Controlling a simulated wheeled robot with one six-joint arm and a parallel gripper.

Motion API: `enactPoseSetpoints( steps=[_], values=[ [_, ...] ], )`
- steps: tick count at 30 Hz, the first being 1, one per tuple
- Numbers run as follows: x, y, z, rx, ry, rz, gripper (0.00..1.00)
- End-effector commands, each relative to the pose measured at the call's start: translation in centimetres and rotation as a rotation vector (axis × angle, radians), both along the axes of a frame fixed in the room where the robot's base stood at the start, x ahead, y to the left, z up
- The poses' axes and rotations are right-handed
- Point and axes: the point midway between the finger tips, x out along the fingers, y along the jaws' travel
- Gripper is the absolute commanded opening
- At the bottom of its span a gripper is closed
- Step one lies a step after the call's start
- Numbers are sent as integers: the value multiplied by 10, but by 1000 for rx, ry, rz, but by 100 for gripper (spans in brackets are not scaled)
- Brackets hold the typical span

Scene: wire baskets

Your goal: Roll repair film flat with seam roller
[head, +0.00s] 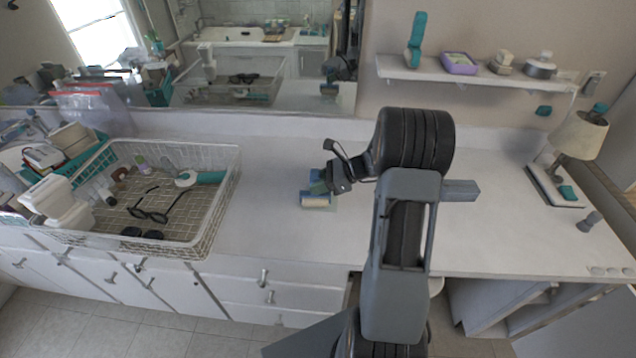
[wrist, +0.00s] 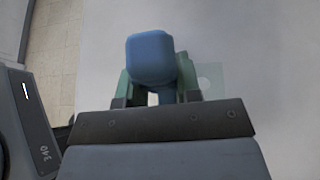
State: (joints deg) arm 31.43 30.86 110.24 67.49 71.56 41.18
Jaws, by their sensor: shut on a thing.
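My gripper (wrist: 152,90) has green fingers and is shut on the blue handle of the seam roller (wrist: 150,58). In the head view my gripper (head: 322,184) is low over the white counter, with the roller (head: 315,201), blue and cream, at its tip. I cannot tell whether the roller touches the surface. The repair film (wrist: 209,76) is a thin, pale, see-through patch on the counter, showing to the right of the handle with a lighter round spot in it. The handle and fingers hide the rest of the film.
A white wire basket (head: 228,196) with glasses and bottles stands left of my gripper. A shelf (head: 470,80) with small items hangs on the wall behind. A lamp (head: 578,136) stands at the far right. The counter (head: 500,215) right of my arm is mostly clear.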

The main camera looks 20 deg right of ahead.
Motion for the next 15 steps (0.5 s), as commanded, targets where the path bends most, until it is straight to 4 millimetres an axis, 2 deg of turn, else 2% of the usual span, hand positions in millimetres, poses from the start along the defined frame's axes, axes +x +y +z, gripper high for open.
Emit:
enactPoseSetpoints(
  steps=[15],
  values=[
    [0,0,-10,1,0,0,0]
  ],
)
